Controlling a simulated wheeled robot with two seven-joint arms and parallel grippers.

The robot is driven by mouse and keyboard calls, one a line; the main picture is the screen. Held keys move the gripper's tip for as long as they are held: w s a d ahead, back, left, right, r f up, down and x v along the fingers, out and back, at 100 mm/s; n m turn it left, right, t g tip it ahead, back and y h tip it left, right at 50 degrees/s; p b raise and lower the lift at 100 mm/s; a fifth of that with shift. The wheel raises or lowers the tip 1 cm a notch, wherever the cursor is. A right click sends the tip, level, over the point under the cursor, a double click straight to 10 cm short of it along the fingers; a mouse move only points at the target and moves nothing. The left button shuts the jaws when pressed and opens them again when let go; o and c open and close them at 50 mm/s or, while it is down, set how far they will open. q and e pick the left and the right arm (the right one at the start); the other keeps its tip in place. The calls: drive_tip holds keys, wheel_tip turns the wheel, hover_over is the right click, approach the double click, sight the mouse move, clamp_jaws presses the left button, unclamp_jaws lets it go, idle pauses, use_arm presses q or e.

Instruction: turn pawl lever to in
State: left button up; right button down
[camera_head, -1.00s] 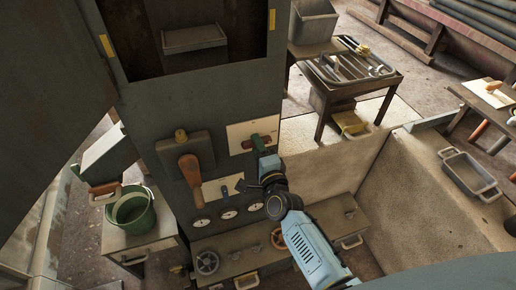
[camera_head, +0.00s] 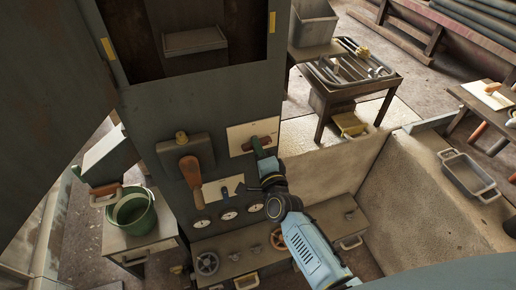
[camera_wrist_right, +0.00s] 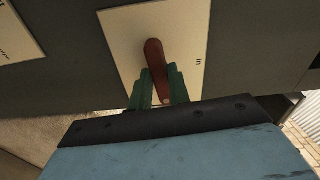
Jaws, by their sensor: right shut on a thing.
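The pawl lever is a red handle (camera_wrist_right: 155,58) on a white plate (camera_wrist_right: 118,40) marked "in" at its right side in the wrist view. In the head view the lever (camera_head: 266,140) and its plate (camera_head: 238,132) are on the dark cabinet front. My right gripper (camera_wrist_right: 162,90) has its green fingers on either side of the lever's lower end and is shut on it. In the head view this gripper (camera_head: 260,148) partly covers the lever. My left gripper is not in view.
A brown-orange lever (camera_head: 191,172) hangs left of the plate, above several round gauges (camera_head: 228,213). Valve wheels (camera_head: 207,263) are on the ledge below. A green bucket (camera_head: 134,212) stands at left. A table with a tray (camera_head: 350,70) is behind at right.

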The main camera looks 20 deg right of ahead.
drive_tip(key=n+p, duration=0.2)
drive_tip(key=n, duration=0.6)
drive_tip(key=n+p, duration=0.3)
drive_tip(key=n, duration=0.5)
drive_tip(key=shift+d+f, duration=0.15)
drive_tip(key=shift+f, duration=0.05)
drive_tip(key=shift+n, duration=0.5)
drive_tip(key=c, duration=1.3)
unclamp_jaws()
drive_tip(key=s, duration=0.4)
drive_tip(key=s+p, duration=0.1)
drive_tip(key=s, duration=0.8)
drive_tip(key=shift+s+d, duration=0.2)
drive_tip(key=shift+d, duration=0.05)
